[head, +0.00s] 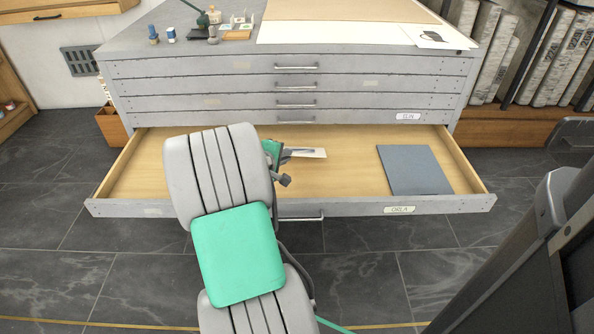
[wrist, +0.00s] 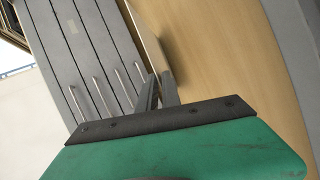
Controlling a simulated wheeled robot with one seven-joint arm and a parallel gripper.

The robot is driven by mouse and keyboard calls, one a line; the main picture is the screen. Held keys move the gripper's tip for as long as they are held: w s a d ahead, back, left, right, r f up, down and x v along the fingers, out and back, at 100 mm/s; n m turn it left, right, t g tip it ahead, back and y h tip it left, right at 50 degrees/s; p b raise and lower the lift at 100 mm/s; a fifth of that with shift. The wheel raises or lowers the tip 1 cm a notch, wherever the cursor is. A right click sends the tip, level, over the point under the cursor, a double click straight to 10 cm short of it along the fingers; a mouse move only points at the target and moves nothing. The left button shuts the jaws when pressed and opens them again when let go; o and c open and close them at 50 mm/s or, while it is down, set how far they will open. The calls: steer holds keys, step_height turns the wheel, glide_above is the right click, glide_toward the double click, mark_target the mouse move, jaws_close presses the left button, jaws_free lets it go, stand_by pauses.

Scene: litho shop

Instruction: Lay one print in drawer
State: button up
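The grey plan chest has its bottom drawer (head: 350,165), labelled ORLA, pulled out. A small cream print (head: 308,153) with a dark picture shows just right of my gripper (head: 286,156), above the bare wooden drawer floor. In the wrist view my gripper's fingers (wrist: 160,78) are close together on the edge of the print (wrist: 148,36), which is seen nearly edge-on and casts a shadow on the wood. A blue-grey sheet (head: 413,170) lies flat in the right part of the drawer. My arm hides part of the drawer's left half.
The closed drawers above have bar handles; one is labelled SUN (head: 408,116). On the chest top are a large pale sheet (head: 340,33), another print (head: 433,37) at its right, and small bottles (head: 171,34). Bare wood is free between my gripper and the blue-grey sheet.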

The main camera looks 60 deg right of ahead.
steer(key=shift+o, duration=0.4)
steer(key=p+v, duration=0.4)
steer(key=v, duration=0.4)
steer(key=shift+p, duration=0.4)
